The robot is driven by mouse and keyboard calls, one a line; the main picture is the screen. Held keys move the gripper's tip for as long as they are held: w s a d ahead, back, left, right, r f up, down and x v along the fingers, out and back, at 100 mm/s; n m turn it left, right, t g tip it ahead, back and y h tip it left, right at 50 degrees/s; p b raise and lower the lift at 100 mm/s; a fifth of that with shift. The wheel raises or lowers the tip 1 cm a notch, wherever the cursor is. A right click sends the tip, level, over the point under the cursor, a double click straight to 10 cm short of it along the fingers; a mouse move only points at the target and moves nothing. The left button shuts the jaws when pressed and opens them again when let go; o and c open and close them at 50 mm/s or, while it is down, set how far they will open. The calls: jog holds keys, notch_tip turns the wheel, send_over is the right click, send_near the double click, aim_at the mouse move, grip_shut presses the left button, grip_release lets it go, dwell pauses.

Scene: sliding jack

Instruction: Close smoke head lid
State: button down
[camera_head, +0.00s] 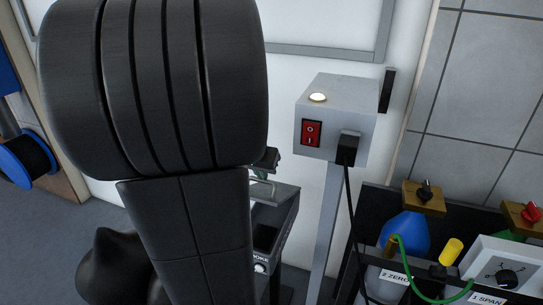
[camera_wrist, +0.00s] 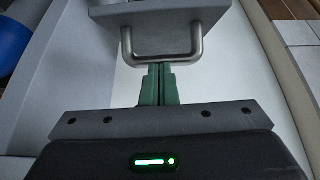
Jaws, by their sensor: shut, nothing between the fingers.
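The smoke head (camera_head: 290,210) is a grey box low in the middle of the head view, partly hidden behind my arm. Its front shows a partly covered label, a dark opening and a round knob. In the wrist view a grey panel, apparently the lid (camera_wrist: 160,12), carries a U-shaped metal handle (camera_wrist: 196,45). My gripper (camera_wrist: 159,68) has green fingers pressed together, with nothing between them. The fingertips are at the handle's crossbar; I cannot tell whether they touch it. In the head view my arm hides most of the gripper and the lid's angle.
A grey box (camera_head: 365,121) with a red switch (camera_head: 311,133) and a lit round button (camera_head: 317,97) stands on a post (camera_head: 327,230) right of the smoke head. A black cable hangs from it. Gas bottles with valves (camera_head: 403,232) stand at lower right. A blue reel (camera_head: 22,158) is at left.

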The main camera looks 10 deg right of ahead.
jog(key=shift+t+h, duration=0.5)
jog(key=shift+t, duration=0.2)
jog(key=s+f+b, duration=0.1)
jog(key=b, duration=0.1)
jog(key=a+f+b, duration=0.1)
jog(key=f+b, duration=0.1)
jog(key=b, duration=0.1)
jog(key=s+f+b, duration=0.1)
jog(key=b, duration=0.1)
jog(key=shift+s+a+f, duration=0.3)
jog(key=shift+a+f, duration=0.05)
jog(key=shift+a, duration=0.05)
jog(key=s+a+f+b, duration=0.2)
jog(key=s+f+b, duration=0.1)
jog(key=f+b, duration=0.6)
jog(key=shift+s+a+b, duration=0.2)
jog(key=shift+s+b, duration=0.15)
jog(key=shift+b, duration=0.85)
jog(key=shift+f, duration=0.1)
